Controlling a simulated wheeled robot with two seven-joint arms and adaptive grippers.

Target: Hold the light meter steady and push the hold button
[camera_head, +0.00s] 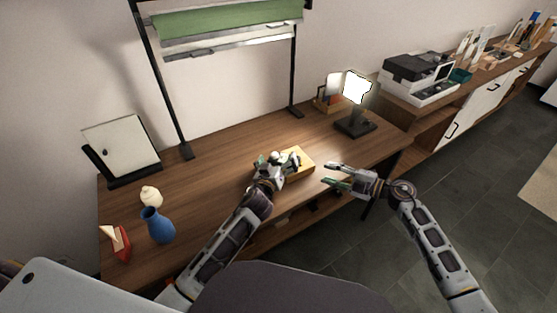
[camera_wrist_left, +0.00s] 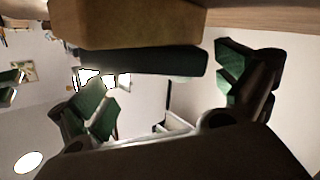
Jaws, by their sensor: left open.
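A yellow-brown wooden block (camera_head: 300,166) sits on the table near its front edge. My left gripper (camera_head: 272,158) is at the block's left side. In the left wrist view, the block (camera_wrist_left: 125,22) is at the top, with a dark elongated object (camera_wrist_left: 140,62) along it, probably the light meter. My left gripper's green-padded fingers (camera_wrist_left: 165,82) are spread wide, one on each side of this object; contact cannot be told. The hold button cannot be made out. My right gripper (camera_head: 332,176) is open and empty, right of the block and beyond the table's front edge.
On the wooden table (camera_head: 215,150), a blue vase (camera_head: 158,226), a cream ornament (camera_head: 151,196) and a red object (camera_head: 122,243) stand at left. A lit lamp (camera_head: 355,125) stands at right. A frame with a green roll (camera_head: 230,22) rises behind. The table's middle left is clear.

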